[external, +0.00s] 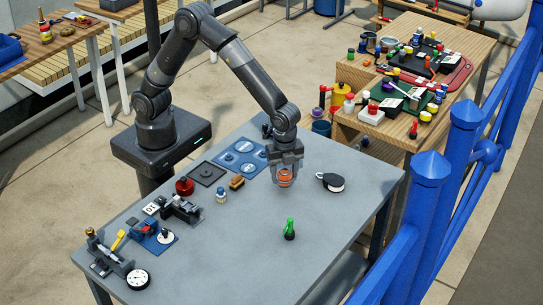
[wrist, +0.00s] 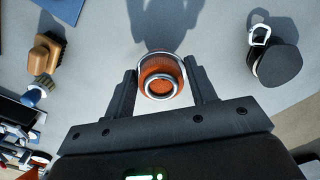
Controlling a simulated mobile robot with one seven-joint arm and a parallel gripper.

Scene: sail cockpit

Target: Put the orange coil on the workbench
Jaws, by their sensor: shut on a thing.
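The orange coil (external: 285,179) is a short orange cylinder with a pale metal rim; in the wrist view the coil (wrist: 161,85) shows its round end, with a ring in the middle. My gripper (external: 286,172) is shut on it, with one dark finger on each side in the wrist view (wrist: 163,90). The coil is over the grey workbench (external: 245,255), near its middle. It is at or just above the surface; I cannot tell whether it touches.
A black-and-white pulley block (external: 331,182) lies right of the coil and a green bottle (external: 289,229) stands in front. A brush (external: 236,182), a blue mat (external: 240,158) and several tools lie to the left. The front middle of the workbench is clear.

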